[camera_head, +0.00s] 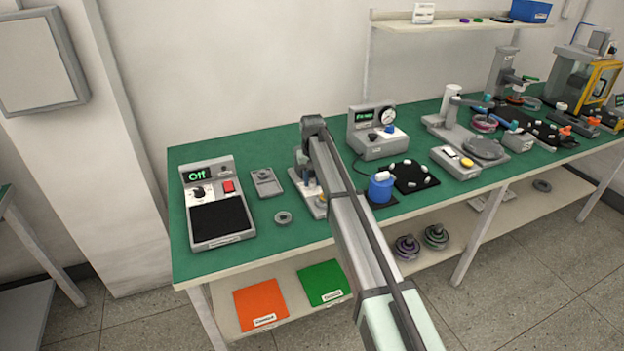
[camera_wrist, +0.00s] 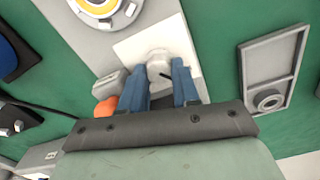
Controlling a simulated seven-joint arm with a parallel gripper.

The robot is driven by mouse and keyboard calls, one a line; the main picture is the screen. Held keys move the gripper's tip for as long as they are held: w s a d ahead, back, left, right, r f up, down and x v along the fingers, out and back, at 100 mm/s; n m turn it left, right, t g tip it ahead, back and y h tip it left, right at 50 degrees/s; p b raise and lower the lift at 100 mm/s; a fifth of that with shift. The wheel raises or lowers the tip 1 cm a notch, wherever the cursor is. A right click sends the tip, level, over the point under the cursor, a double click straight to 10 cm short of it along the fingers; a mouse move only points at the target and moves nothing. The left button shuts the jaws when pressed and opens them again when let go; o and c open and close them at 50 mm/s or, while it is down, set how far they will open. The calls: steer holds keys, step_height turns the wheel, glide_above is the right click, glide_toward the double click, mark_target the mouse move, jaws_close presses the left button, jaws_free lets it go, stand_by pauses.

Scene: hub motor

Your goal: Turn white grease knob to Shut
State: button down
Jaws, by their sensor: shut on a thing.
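In the wrist view, the white grease knob (camera_wrist: 158,66) is a small round knob with a dark pointer line, on a white plate (camera_wrist: 130,45) of a grey device. My gripper (camera_wrist: 160,78) has its two blue fingers shut on this knob, one on each side. The lettering around the knob, including any Shut mark, cannot be read.
In the wrist view, an orange part (camera_wrist: 105,107) sits close to the left finger, and a grey tray (camera_wrist: 270,72) lies to the right. In the head view, a box reading Off (camera_head: 221,225) stands left, a gauge unit (camera_head: 378,141) behind right, and a blue pot (camera_head: 380,190) right.

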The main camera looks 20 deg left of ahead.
mark_target(313, 181)
steer(key=c, duration=0.8)
jaws_free()
step_height(313, 181, up, 14)
steer(key=shift+f, duration=0.1)
steer(key=shift+d, duration=0.1)
